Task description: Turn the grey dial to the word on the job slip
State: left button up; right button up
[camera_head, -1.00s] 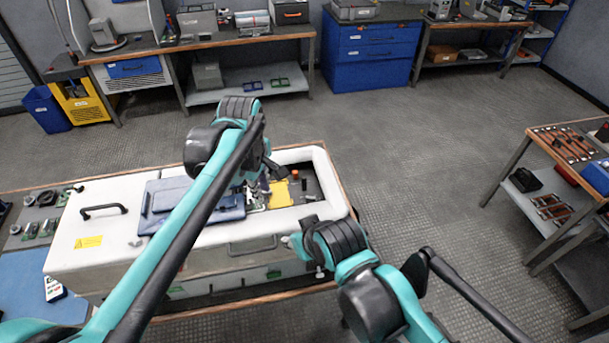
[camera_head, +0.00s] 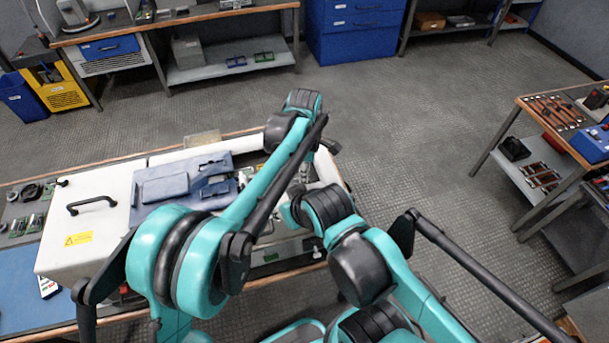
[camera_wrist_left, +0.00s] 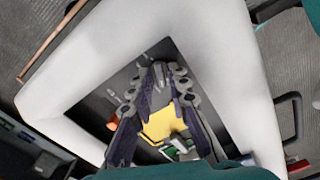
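A white cabinet (camera_head: 90,205) lies on a bench, with an opening at its right end. In the left wrist view, its pale rim (camera_wrist_left: 80,62) surrounds a dark recess with a yellow panel (camera_wrist_left: 160,124) and small green parts. My left gripper (camera_wrist_left: 162,82) points into this recess, its fingers leaning inward in front of the yellow panel. I cannot tell whether the tips meet or hold anything. In the head view my left arm mostly covers it. I cannot make out the grey dial, its words or the job slip. My right gripper is hidden behind its arm.
A blue cover (camera_head: 185,183) lies on the cabinet next to a black handle (camera_head: 92,204) and yellow warning label (camera_head: 78,239). A tool bench (camera_head: 545,105) stands at the right. Open floor (camera_head: 410,130) lies between the benches.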

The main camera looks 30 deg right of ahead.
pick_arm(q)
jog(key=shift+f, duration=0.15)
grip_shut()
jog(key=shift+m, duration=0.3)
jog(key=m, duration=0.3)
jog(key=shift+m+p, duration=0.3)
jog(key=shift+p, duration=0.05)
jog(key=m, duration=0.9)
jog(key=shift+p, duration=0.35)
jog(key=shift+m, duration=2.3)
